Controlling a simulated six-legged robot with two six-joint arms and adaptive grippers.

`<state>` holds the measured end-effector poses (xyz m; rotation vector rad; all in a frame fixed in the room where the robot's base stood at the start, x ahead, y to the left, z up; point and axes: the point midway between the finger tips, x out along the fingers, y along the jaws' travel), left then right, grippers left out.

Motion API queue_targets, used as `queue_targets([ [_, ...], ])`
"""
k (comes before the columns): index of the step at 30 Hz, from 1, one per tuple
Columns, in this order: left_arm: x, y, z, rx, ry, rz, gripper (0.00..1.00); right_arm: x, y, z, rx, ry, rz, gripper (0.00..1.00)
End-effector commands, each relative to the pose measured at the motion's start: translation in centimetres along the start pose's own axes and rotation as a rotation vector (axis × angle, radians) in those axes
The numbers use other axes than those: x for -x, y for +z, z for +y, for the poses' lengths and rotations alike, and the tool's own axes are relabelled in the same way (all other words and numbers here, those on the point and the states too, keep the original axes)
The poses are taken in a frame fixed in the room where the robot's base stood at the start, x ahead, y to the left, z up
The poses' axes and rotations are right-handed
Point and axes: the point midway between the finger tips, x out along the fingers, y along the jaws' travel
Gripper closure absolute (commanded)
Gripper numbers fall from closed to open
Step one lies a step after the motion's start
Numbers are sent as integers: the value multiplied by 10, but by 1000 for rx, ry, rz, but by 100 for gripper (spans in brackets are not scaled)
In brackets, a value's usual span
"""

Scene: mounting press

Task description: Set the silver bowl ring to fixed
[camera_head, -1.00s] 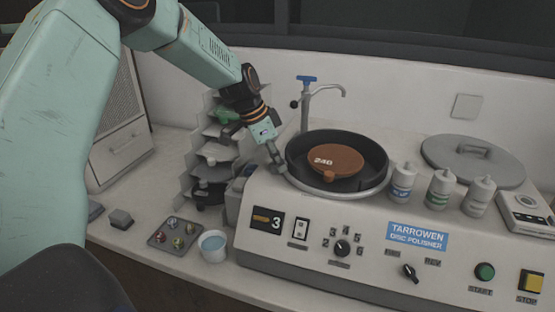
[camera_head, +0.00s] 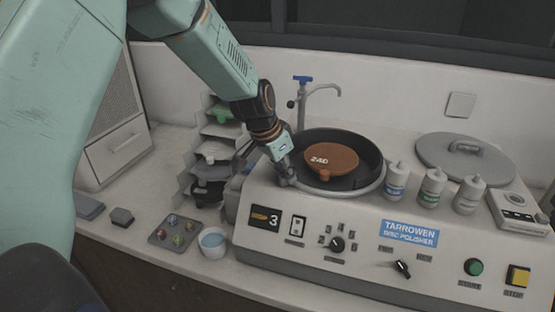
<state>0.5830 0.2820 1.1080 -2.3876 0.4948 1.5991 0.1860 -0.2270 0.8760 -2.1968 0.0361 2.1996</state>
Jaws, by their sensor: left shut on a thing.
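The silver bowl ring (camera_head: 345,192) runs around the rim of the dark polisher bowl (camera_head: 368,161), with an orange-brown disc (camera_head: 333,158) marked 240 inside. My left gripper (camera_head: 286,179) is at the ring's left front edge, pointing down, shut on a small part there. That part is mostly hidden by the fingers; it looks like part of the ring. I cannot read any mark showing the ring's setting. My right gripper is not in view.
A blue-handled tap (camera_head: 303,79) stands behind the bowl. Several bottles (camera_head: 432,188) stand right of it, with a grey lid (camera_head: 464,158) behind them. Left are a tiered rack (camera_head: 217,151), a tray of small samples (camera_head: 174,232) and a cup (camera_head: 213,241).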

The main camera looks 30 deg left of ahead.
Motion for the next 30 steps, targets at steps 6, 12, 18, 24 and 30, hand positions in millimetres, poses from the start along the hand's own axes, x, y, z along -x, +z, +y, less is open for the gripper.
queue_targets([
  [6, 2, 0, 10, 56, -21, 0, 100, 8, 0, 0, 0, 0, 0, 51],
  [12, 1, 1, 10, 63, -23, 1, 100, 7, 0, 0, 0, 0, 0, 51],
  [18, 1, 2, 9, 63, -23, 0, 74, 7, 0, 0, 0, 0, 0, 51],
  [24, 1, 2, 9, 61, -23, 0, 60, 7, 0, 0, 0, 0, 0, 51],
  [30, 1, 2, 9, 60, -24, 1, 60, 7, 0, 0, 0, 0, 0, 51],
])
